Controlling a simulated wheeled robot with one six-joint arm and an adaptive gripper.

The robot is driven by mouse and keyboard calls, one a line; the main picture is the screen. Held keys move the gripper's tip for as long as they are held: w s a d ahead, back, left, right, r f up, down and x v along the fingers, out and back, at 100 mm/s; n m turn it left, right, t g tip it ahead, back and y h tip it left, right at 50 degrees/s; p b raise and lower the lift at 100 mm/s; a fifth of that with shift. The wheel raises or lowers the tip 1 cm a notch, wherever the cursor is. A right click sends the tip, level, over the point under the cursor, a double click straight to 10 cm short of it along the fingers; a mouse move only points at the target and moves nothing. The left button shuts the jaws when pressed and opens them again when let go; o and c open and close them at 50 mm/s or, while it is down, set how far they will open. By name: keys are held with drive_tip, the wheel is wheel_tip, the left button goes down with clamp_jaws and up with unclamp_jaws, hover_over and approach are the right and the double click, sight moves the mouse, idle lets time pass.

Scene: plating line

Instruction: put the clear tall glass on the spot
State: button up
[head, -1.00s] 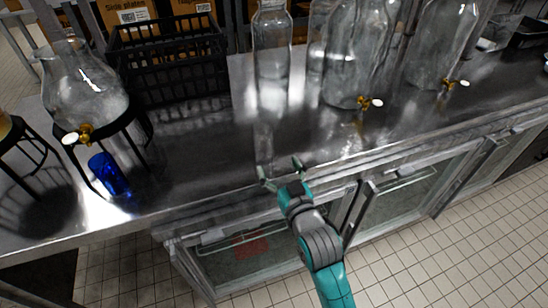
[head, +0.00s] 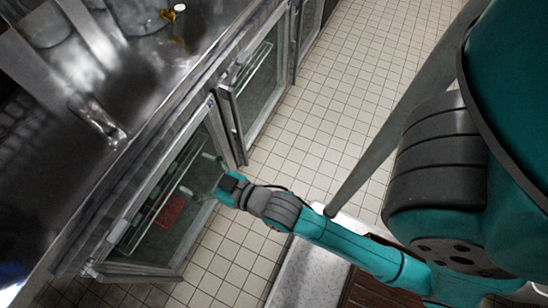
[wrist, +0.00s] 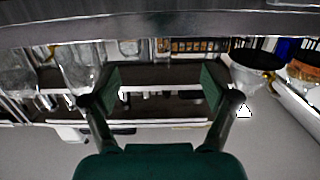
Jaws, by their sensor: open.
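A clear tall glass (head: 97,122) shows in the head view at the left, on the steel counter near its front edge. It is see-through and its outline is faint. My gripper (head: 204,176) is open and apart from the glass, to its lower right, out past the counter edge in front of the cabinet doors. In the wrist view my gripper (wrist: 160,78) has its fingers spread with nothing held between them. I cannot make out the spot in either view.
The counter (head: 35,165) fills the upper left of the head view. A brass tap (head: 172,13) shows at the top. Glass-fronted cabinet doors (head: 160,205) are beneath the counter. The tiled floor (head: 330,110) is open to the right. The wrist view shows a blue glass (wrist: 283,47).

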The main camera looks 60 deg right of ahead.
drive_tip(key=s+g, duration=0.2)
drive_tip(key=s, duration=2.3)
drive_tip(key=shift+s, duration=0.25)
drive_tip(key=shift+r, duration=0.1)
drive_tip(key=shift+o, duration=0.5)
